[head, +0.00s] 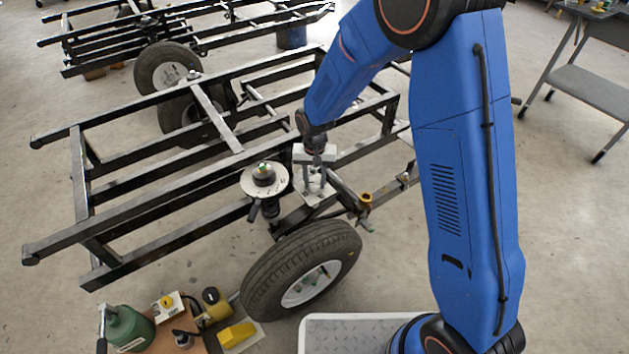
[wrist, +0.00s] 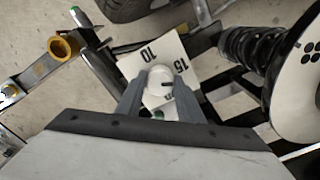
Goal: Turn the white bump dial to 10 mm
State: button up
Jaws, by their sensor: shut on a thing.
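The white bump dial (wrist: 162,84) is a round white knob with a dark mark on its right side, in the middle of the wrist view. It sits on a white plate (wrist: 136,66) printed with 10 and 15. The mark points to the right, below the printed 15. In the head view the plate (head: 312,199) shows beside the spring. My gripper (wrist: 160,92) is shut on the dial, one grey finger on either side of it. In the head view my gripper (head: 314,184) comes down onto the dial from above and hides most of it.
The spring (wrist: 254,45) and its round white plate (head: 264,181) with black dots stand close to the gripper. A brass ring (wrist: 64,47) sits on the other side. The black frame (head: 170,215) surrounds this spot, with a tyre (head: 302,269) in front.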

jog(key=n, duration=1.3)
jog(key=shift+n, duration=0.3)
jog(key=n, duration=0.4)
jog(key=shift+n, duration=0.3)
jog(key=n, duration=0.4)
jog(key=shift+n, duration=0.3)
jog(key=o, duration=1.1)
jog(key=shift+r, duration=0.1)
